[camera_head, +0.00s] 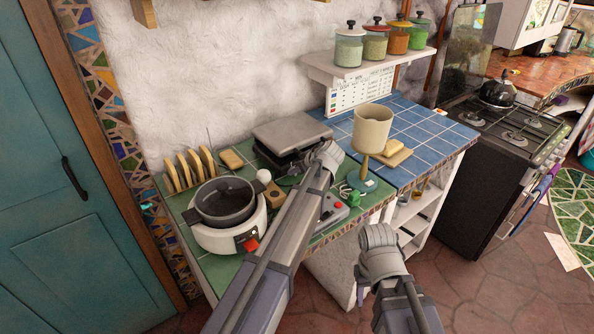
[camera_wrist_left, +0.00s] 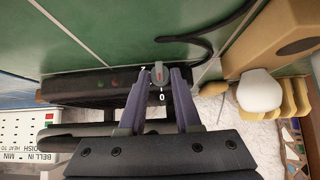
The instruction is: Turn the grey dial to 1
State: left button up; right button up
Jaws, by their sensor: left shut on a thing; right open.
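The grey dial (camera_wrist_left: 158,74) sits on the black appliance (camera_wrist_left: 88,90) in the left wrist view, with a 0 mark beside it and another small mark to its left. I cannot read its pointer clearly. My left gripper (camera_wrist_left: 159,80) is shut on the dial, one finger on each side. In the head view the appliance (camera_head: 290,132) stands at the back of the green counter, and my left arm hides the dial and fingers. My right gripper (camera_head: 361,292) is low in front of the counter, mostly hidden by its arm, open and holding nothing visible.
A wooden block (camera_head: 272,194), a white rounded object (camera_head: 264,176) and a cooker with a pot (camera_head: 224,200) stand left of my left arm. A black cable (camera_wrist_left: 205,45) lies near the dial.

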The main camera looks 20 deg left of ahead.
pick_arm(q)
grip_shut()
jog(key=shift+w+d+f+m+g+y, duration=0.15)
jog(key=shift+w+m+g+y, duration=0.15)
jog(key=shift+w+g+y, duration=0.15)
jog(key=shift+d+m+g+y+b, duration=0.1)
jog(key=shift+m+g+y+b, duration=0.35)
jog(key=shift+g+b, duration=0.1)
jog(key=shift+s+g+y, duration=0.1)
jog(key=shift+g+y, duration=0.2)
jog(key=o, duration=0.9)
grip_release()
jog(key=shift+c, duration=0.2)
